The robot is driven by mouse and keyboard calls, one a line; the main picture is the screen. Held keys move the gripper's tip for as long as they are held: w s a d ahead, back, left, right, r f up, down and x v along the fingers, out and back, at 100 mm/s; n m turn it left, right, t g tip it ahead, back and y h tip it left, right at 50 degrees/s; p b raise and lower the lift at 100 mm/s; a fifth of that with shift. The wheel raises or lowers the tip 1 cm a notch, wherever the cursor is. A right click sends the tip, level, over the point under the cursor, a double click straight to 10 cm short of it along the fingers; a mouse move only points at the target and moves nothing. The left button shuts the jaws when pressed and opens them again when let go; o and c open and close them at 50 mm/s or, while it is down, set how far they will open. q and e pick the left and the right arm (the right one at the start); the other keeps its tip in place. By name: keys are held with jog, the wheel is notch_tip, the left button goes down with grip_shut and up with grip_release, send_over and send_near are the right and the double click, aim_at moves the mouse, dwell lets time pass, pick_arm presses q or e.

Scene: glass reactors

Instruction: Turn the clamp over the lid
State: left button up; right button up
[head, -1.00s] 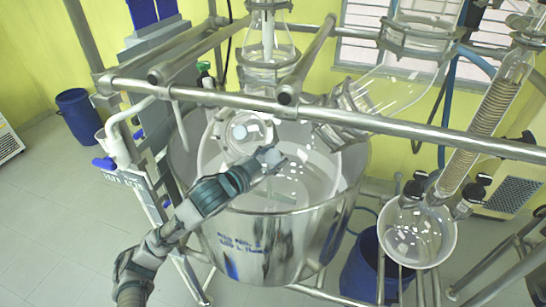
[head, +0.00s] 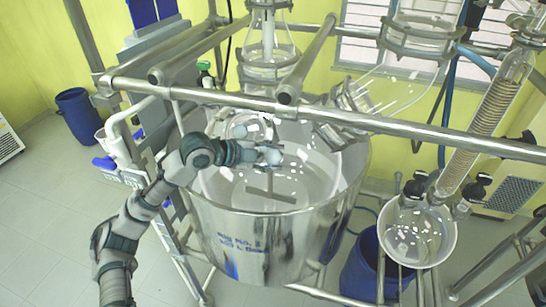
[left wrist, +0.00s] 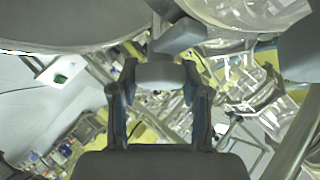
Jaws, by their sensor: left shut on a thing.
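The lid (head: 240,127) is a round, clear disc on top of the glass reactor, partly hidden behind my left wrist and gripper. The clamp is a small light-grey piece beside the lid, and its details are too small to tell in the head view. My left gripper (head: 264,153) is over the reactor top, just right of and below the lid. In the left wrist view, its two fingers stand either side of a grey block of the clamp (left wrist: 160,73), and it is shut on it. My right gripper is in neither view.
A large steel vessel (head: 270,245) surrounds the glass reactor. A round glass flask (head: 412,240) stands at the right. Blue bins (head: 75,115) stand on the floor.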

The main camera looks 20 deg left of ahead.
pick_arm(q)
jog(key=shift+f+m+g+y, duration=0.3)
jog(key=shift+f+m+g, duration=0.05)
jog(key=shift+m+g, duration=0.05)
jog(key=o, duration=1.1)
jog(key=shift+o, duration=0.2)
jog(key=shift+w, duration=0.2)
jog(key=shift+r, duration=0.1)
jog(key=shift+s+a+r, duration=0.1)
jog(key=v, duration=1.1)
jog(key=shift+a, duration=0.4)
jog(key=shift+s+d, duration=0.1)
